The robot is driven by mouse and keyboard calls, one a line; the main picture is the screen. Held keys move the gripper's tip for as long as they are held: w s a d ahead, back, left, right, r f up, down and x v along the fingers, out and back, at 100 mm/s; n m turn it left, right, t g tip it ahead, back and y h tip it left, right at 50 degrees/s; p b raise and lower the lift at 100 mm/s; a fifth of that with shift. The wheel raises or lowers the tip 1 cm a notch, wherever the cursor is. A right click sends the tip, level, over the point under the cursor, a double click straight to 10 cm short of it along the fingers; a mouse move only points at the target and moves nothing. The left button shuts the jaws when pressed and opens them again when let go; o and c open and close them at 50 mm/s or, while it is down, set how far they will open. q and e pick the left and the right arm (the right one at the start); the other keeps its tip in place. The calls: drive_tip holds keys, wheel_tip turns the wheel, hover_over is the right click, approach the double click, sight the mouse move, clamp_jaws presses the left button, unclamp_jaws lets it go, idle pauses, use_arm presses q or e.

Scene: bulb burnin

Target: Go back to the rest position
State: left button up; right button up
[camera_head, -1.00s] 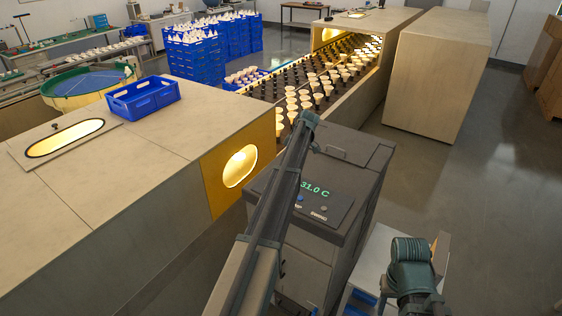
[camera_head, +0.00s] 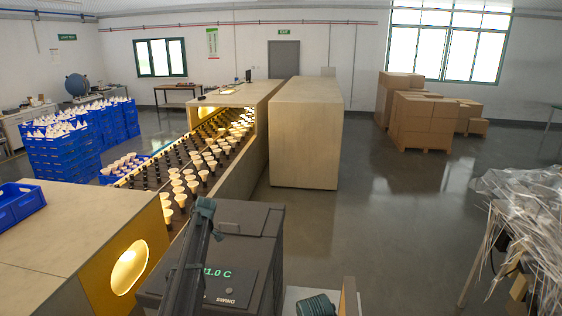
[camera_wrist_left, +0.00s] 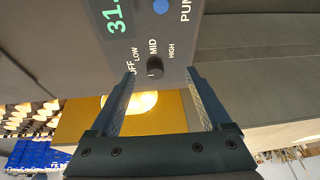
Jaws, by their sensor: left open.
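My left gripper (camera_wrist_left: 160,100) is open and empty in the left wrist view, its two fingers apart in front of a grey control panel (camera_wrist_left: 215,50). A small dark knob (camera_wrist_left: 155,67) with OFF, LOW, MID and HIGH marks shows just beyond the fingertips; I cannot tell any contact. In the head view my left arm (camera_head: 190,255) reaches up from the bottom over the dark machine (camera_head: 250,240), whose green display (camera_head: 216,272) ends in "1.0 C". The left fingers are not distinct there. Part of my right arm (camera_head: 314,304) shows at the bottom edge; its gripper fingers are not visible.
A long bench with rows of bulbs (camera_head: 178,185) runs behind the machine. A pale block (camera_head: 305,135) stands beyond it. Blue crates (camera_head: 62,155) are at left, cardboard boxes (camera_head: 425,120) at back right, and a plastic-covered table (camera_head: 535,215) at right. The floor between is clear.

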use_arm(q)
drive_tip(key=s+d+f+m+h+b, duration=0.1)
drive_tip(key=s+d+f+m+b, duration=0.25)
drive_tip(key=s+d, duration=0.35)
drive_tip(key=s+d+f+m+b, duration=0.3)
drive_tip(key=s+d+f, duration=0.15)
drive_tip(key=d, duration=0.35)
drive_tip(key=s+d+f+m+b, duration=0.4)
drive_tip(key=s+d+m, duration=0.1)
drive_tip(key=s, duration=0.3)
drive_tip(key=s+d+f+m+h+b, duration=0.1)
drive_tip(key=s+d+f+m+b, duration=0.3)
drive_tip(key=s+d, duration=0.3)
drive_tip(key=s+d+f+m+h+b, duration=0.1)
drive_tip(key=s+d+f+m+b, duration=0.3)
drive_tip(key=s, duration=0.6)
wheel_tip(320, 180, down, 2)
drive_tip(key=shift+s+d+m+b, duration=0.3)
drive_tip(key=shift+d+m, duration=0.65)
drive_tip(key=shift+d, duration=0.05)
